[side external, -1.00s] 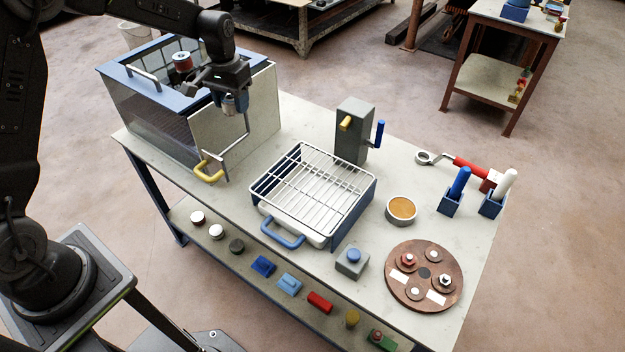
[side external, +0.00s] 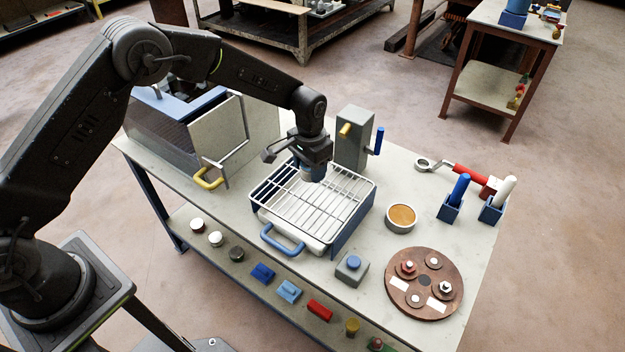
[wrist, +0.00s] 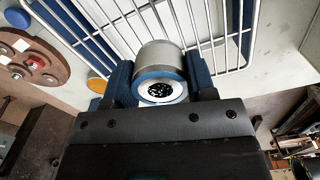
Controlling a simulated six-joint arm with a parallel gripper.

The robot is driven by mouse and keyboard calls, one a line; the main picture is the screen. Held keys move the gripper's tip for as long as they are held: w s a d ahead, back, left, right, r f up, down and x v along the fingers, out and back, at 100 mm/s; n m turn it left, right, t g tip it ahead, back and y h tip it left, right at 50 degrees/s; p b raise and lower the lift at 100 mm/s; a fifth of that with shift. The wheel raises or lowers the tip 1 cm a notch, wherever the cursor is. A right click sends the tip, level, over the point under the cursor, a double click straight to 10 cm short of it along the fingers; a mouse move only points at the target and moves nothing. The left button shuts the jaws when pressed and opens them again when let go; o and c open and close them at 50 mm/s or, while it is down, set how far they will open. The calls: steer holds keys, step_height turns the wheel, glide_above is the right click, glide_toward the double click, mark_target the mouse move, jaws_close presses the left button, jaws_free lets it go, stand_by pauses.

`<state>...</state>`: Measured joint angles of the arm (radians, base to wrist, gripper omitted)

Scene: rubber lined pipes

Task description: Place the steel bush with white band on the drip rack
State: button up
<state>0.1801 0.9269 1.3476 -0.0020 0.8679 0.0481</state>
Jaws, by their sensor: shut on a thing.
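My gripper (side external: 313,172) hangs over the back part of the drip rack (side external: 362,197), pointing down. In the wrist view, its two blue fingers (wrist: 160,68) are shut on the steel bush (wrist: 158,54). The bush is a grey metal cylinder; its near end shows a blue ring around a white ring with a dark centre. The white wires of the rack (wrist: 222,42) lie beyond the bush. I cannot tell whether the bush touches the wires. In the side view the bush is mostly hidden by my gripper.
A grey post with a yellow knob (side external: 353,140) stands close behind the rack. The blue-topped tank (side external: 166,103) with its raised panel (side external: 216,138) is at the left. An orange-filled cup (side external: 401,216), a blue-button box (side external: 352,266) and a brown round plate (side external: 423,283) are to the right.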

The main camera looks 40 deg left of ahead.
mark_target(312, 189)
steer(key=shift+w+d+f, duration=0.1)
steer(key=shift+d+f, duration=0.25)
steer(key=shift+f, duration=1.8)
steer(key=shift+f, duration=0.2)
steer(key=o, duration=1.1)
